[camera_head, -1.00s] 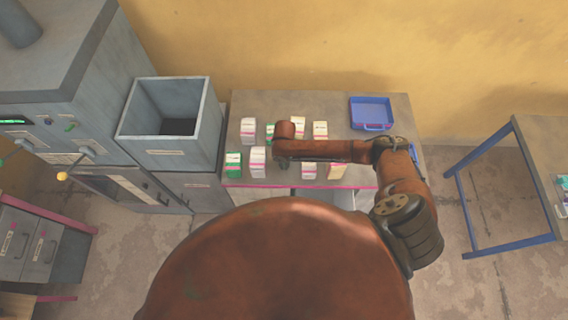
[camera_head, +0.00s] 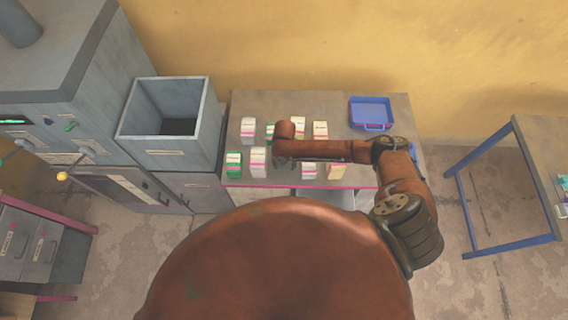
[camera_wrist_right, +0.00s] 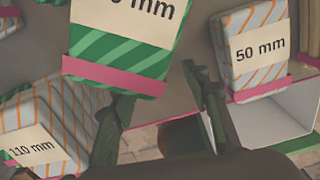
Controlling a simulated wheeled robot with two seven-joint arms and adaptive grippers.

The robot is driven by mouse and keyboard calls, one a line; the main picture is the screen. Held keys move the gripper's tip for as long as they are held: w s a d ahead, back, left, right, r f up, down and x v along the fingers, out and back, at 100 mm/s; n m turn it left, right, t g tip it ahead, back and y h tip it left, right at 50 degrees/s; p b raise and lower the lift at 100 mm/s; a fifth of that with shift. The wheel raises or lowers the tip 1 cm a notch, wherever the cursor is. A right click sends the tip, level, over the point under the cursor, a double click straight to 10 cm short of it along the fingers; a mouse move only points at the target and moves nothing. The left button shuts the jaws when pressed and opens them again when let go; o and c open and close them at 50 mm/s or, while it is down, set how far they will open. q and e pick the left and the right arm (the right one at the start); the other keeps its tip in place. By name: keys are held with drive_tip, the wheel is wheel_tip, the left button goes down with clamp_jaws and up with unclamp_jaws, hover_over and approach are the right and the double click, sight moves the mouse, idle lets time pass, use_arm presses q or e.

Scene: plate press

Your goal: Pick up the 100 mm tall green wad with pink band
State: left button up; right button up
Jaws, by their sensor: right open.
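The green striped wad with a pink band (camera_wrist_right: 120,50) is at the top centre of the right wrist view. Its label is cut off by the frame, so only "0 mm" reads clearly. My right gripper (camera_wrist_right: 160,108) is open and empty, with its two fingers spread just below and to the right of this wad. In the head view my right gripper (camera_head: 282,161) hangs over the front row of wads, and my arm hides most of what is beneath it. My left gripper is not in view.
An orange-striped 110 mm wad (camera_wrist_right: 38,125) is at the left and a 50 mm wad (camera_wrist_right: 252,50) at the right, both pink-banded. Other wads stand on the table (camera_head: 350,98) around the arm. A blue tray (camera_head: 371,112) is at the back right, a grey bin (camera_head: 165,150) at the left.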

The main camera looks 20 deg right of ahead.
drive_tip(key=o, duration=0.6)
